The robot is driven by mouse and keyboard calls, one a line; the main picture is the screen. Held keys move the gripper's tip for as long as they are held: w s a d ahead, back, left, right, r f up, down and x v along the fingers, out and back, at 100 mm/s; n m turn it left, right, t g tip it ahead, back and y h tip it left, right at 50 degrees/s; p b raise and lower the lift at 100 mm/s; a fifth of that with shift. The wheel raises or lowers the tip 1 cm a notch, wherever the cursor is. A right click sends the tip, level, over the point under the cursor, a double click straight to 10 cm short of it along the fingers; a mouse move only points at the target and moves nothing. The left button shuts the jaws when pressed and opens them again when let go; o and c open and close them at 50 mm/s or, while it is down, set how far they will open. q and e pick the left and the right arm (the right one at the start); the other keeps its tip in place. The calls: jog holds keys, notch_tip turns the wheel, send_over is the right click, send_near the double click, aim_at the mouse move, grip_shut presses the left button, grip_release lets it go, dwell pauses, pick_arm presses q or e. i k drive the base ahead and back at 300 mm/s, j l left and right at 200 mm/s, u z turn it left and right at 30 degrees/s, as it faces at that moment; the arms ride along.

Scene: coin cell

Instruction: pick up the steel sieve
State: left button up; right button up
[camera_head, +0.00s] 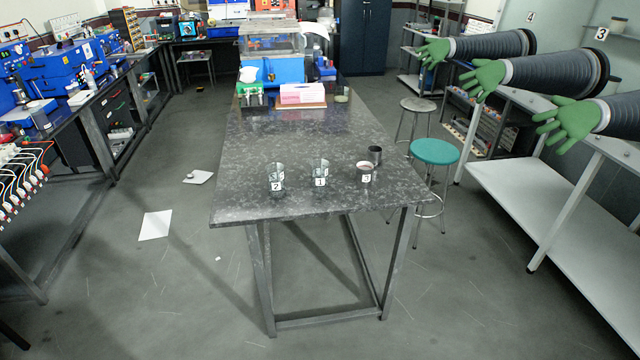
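A small dark grey metal cylinder (375,156) stands on the dark stone-topped table (300,206) near its right edge. It looks like the steel sieve, but it is too small to be sure. Just in front of it and slightly left is a small cup (366,172) labelled 3 with a pale rim. Two clear glass beakers stand further left: one labelled 1 (320,172) and one that seems labelled 2 (277,178). Neither of my grippers is in view.
A teal stool (434,151) and a grey stool (417,106) stand along the table's right side. A pink-and-white box (303,94) and blue equipment occupy the far end. Glovebox sleeves with green gloves (487,78) reach in at right. The table's middle is clear.

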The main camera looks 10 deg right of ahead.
aim_at(374, 153)
jog(key=i+l+u, duration=0.1)
jog(key=l, duration=0.25)
jog(key=i+l, duration=0.25)
jog(key=l, duration=0.15)
jog(key=i+l+u, duration=0.15)
jog(key=l, duration=0.25)
jog(key=i+l, duration=0.2)
jog(key=l, duration=0.2)
jog(key=i+l+u, duration=0.15)
jog(key=l, duration=0.25)
jog(key=i+l+u, duration=0.1)
jog(key=l, duration=0.35)
jog(key=i, duration=0.6)
